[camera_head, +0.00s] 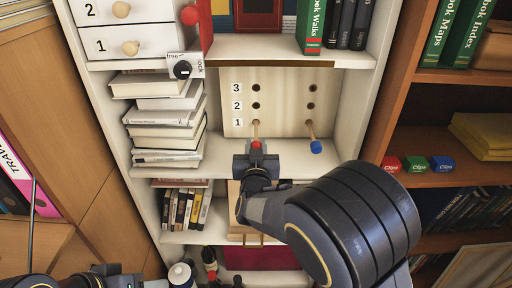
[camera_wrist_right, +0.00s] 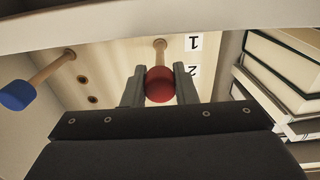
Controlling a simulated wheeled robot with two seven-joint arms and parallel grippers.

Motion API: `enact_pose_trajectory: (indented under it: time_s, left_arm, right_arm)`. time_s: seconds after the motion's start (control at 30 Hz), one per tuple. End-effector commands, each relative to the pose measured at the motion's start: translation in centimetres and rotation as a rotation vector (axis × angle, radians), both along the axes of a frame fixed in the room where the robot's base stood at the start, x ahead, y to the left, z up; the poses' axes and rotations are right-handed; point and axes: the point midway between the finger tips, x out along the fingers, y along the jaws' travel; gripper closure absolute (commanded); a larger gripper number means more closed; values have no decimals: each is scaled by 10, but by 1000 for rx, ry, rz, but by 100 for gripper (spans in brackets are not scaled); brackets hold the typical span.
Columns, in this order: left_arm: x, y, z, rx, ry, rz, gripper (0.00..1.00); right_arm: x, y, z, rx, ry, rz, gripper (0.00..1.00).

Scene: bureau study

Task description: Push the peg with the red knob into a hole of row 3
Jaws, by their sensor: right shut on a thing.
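The pale board (camera_head: 290,84) at the back of the shelf has two columns of holes, with rows labelled 1, 2 and 3 from the bottom up. The peg with the red knob (camera_head: 256,144) sits in the left hole of row 1; its wooden shaft also shows in the right wrist view (camera_wrist_right: 160,52). My right gripper (camera_head: 256,151) is shut on the red knob (camera_wrist_right: 159,85), one finger on each side. The row 3 holes (camera_head: 256,87) are empty. My left arm shows at the bottom left, its fingers not clear.
A peg with a blue knob (camera_head: 315,147) sits in the right hole of row 1. Stacked books (camera_head: 168,115) stand left of the board.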

Motion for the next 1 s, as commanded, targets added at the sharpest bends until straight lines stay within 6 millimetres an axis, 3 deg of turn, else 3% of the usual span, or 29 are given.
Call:
enact_pose_trajectory:
  time_s: [0.37,1.0]
  left_arm:
    - [0,0,0,0,0,0,49]
    - [0,0,2,0,0,0,49]
  right_arm:
    - [-2,0,0,0,0,0,98]
    - [-28,0,1,1,0,0,98]
